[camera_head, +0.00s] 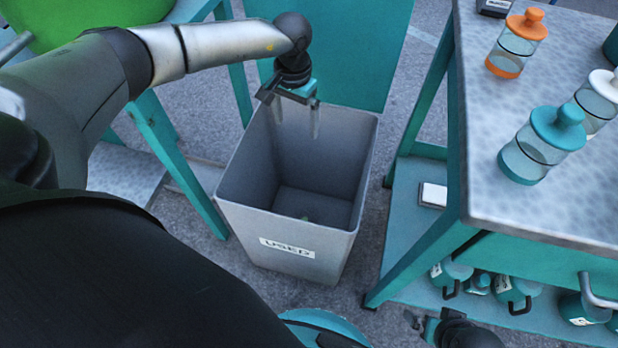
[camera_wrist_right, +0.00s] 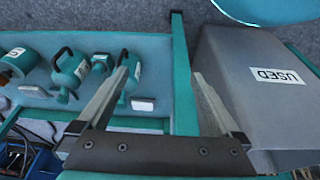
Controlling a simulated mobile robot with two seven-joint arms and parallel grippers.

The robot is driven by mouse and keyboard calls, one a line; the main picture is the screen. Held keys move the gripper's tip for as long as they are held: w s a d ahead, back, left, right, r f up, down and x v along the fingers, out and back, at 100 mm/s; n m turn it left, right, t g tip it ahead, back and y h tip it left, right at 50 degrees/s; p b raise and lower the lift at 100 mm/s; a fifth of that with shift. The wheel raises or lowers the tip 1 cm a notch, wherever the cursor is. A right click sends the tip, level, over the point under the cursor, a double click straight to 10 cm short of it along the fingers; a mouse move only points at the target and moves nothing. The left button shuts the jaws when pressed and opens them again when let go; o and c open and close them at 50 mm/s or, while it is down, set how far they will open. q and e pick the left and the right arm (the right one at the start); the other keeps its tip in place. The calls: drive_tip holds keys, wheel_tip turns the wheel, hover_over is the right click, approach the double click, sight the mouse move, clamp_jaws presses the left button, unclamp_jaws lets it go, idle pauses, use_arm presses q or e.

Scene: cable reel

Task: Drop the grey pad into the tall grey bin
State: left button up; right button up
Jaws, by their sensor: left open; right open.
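The tall grey bin (camera_head: 300,225), labelled USED, stands on the floor in the middle of the head view with its top open. It also shows at the right of the right wrist view (camera_wrist_right: 245,100). My left gripper (camera_head: 297,121) points down over the bin's opening, its fingers apart with nothing between them.
A teal workbench (camera_head: 535,215) with a speckled top is right of the bin. It carries an orange-lidded jar (camera_head: 517,45) and a teal-lidded jar (camera_head: 540,147). Its lower shelf holds a small pale block (camera_head: 433,195) and several teal bottles (camera_head: 515,290). Another teal frame stands left.

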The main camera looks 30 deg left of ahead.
use_arm(q)
wheel_tip(320, 180, up, 15)
drive_tip(key=p, duration=0.5)
use_arm(e)
drive_tip(key=s+d+f, duration=0.1)
drive_tip(key=s+f, duration=0.1)
drive_tip(key=f, duration=0.3)
drive_tip(key=s+d+f+g, duration=0.1)
drive_tip(key=s+f, duration=0.2)
drive_tip(key=f, duration=0.2)
drive_tip(key=shift+s+d, duration=0.15)
drive_tip(key=shift+d, duration=0.15)
drive_tip(key=shift+s, duration=0.1)
